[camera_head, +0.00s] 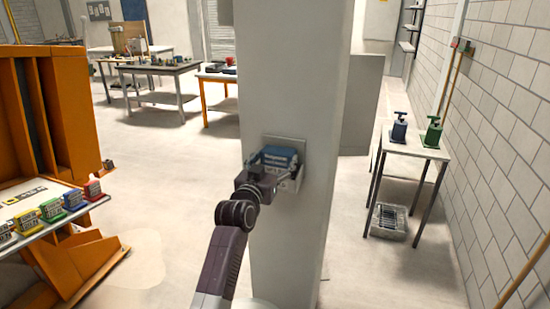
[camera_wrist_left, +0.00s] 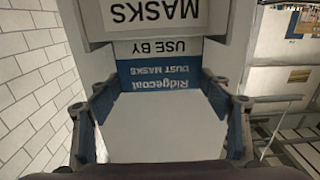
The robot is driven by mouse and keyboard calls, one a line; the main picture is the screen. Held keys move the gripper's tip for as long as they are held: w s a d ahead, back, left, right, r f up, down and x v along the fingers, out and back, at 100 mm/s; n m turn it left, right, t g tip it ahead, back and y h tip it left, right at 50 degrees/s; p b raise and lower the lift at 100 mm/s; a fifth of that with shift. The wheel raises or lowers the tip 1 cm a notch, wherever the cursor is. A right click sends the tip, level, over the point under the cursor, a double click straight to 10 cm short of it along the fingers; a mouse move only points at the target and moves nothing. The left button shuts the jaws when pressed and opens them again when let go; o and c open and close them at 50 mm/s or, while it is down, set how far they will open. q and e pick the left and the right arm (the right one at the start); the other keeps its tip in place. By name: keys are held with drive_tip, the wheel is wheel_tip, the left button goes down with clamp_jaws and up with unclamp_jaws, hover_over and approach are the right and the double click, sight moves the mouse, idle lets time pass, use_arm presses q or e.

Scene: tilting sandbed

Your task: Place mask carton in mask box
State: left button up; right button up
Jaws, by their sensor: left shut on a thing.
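The mask carton (camera_head: 279,153) is blue and white and sits against the front of the pillar in the head view. My left gripper (camera_head: 268,181) is shut on it from the front. In the left wrist view, the carton (camera_wrist_left: 155,130) shows a white face and a blue band reading "Ridgecoat DUST MASKS" upside down, between the two fingers of my gripper (camera_wrist_left: 160,92). The mask box (camera_head: 299,143) is a pale holder on the pillar; its "MASKS" label (camera_wrist_left: 150,14) shows upside down in the wrist view. The carton overlaps the box; how deep it sits is hidden. My right gripper is out of view.
The wide pale pillar (camera_head: 290,240) stands in front of me. An orange cabinet (camera_head: 60,115) with coloured items on a shelf is at left. A small table (camera_head: 408,148) with two pump-like devices stands by the right brick wall. Open floor lies on both sides.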

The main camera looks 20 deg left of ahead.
use_arm(q)
drive_tip(key=shift+r, duration=0.1)
drive_tip(key=o, duration=1.3)
drive_tip(key=shift+s, duration=0.25)
drive_tip(key=shift+s+a+b, duration=0.2)
drive_tip(key=shift+s+b, duration=1.3)
drive_tip(key=shift+s, duration=4.25)
